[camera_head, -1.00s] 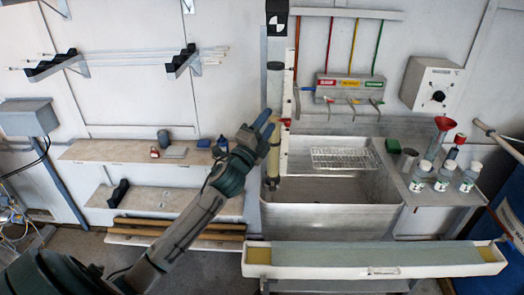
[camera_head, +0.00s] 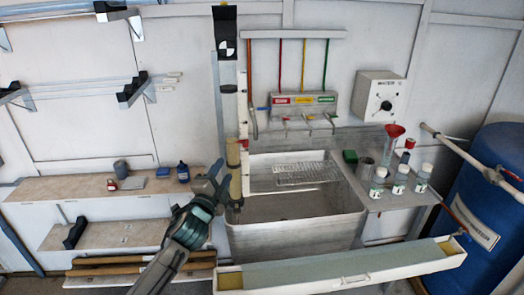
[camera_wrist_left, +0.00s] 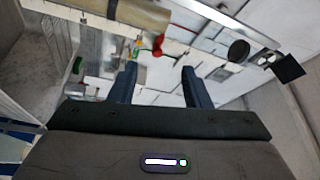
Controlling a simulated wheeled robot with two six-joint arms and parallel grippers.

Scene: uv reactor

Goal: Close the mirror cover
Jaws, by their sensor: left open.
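A tall upright column stands at the left of the sink, with a narrow white panel (camera_head: 242,105) along its right side. This panel may be the mirror cover; I cannot tell for sure, nor whether it is fully shut. A beige tube (camera_head: 235,172) is on the column's lower part, near a small red piece (camera_head: 243,143). My left gripper (camera_head: 217,175) is just left of the beige tube. In the left wrist view its fingers (camera_wrist_left: 159,80) are apart with nothing between them. The tube (camera_wrist_left: 135,12) and a red knob (camera_wrist_left: 158,42) show beyond them. My right gripper is out of view.
A metal sink (camera_head: 295,235) with a wire rack (camera_head: 307,173) is right of the column. A long white trough (camera_head: 345,272) lies in front. Bottles (camera_head: 400,180) stand on the right ledge. Shelves (camera_head: 95,187) are at the left, a blue barrel (camera_head: 490,210) at the right.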

